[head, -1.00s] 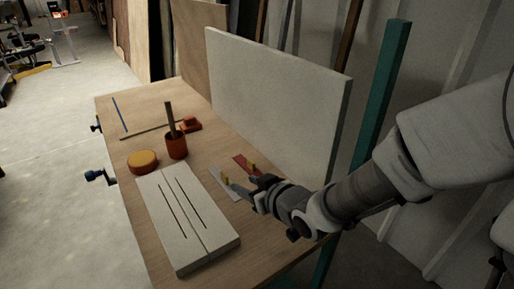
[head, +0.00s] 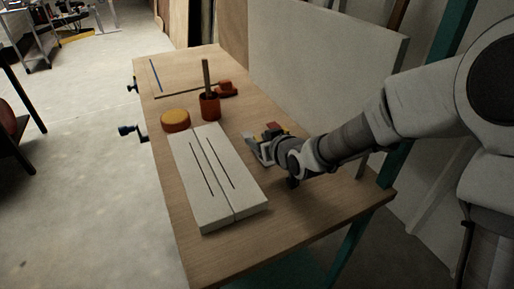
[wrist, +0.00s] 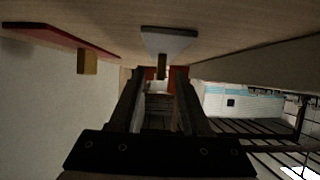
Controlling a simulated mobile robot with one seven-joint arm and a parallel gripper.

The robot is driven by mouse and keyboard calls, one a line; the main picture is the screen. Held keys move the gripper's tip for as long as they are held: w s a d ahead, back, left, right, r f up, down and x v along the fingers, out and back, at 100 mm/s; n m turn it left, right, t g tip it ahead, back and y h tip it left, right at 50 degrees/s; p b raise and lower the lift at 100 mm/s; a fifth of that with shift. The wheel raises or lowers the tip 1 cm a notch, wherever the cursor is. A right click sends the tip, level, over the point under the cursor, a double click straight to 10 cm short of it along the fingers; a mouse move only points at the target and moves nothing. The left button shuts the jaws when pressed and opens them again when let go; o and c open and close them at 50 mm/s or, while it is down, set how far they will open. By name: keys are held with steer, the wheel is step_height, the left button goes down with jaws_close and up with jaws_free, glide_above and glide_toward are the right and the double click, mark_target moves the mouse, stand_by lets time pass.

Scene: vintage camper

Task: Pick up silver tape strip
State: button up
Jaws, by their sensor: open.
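The silver strip (wrist: 170,42) is a flat grey piece with a small tan block on it; it sits at the top middle of the wrist view, just beyond my fingertips.
A white slotted board (head: 216,177) lies left of my gripper on the wooden bench (head: 300,205). A large pale panel (head: 315,80) stands upright along the right side.

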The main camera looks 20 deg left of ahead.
jaws_close()
steer(key=shift+r, duration=0.15)
stand_by(0.4)
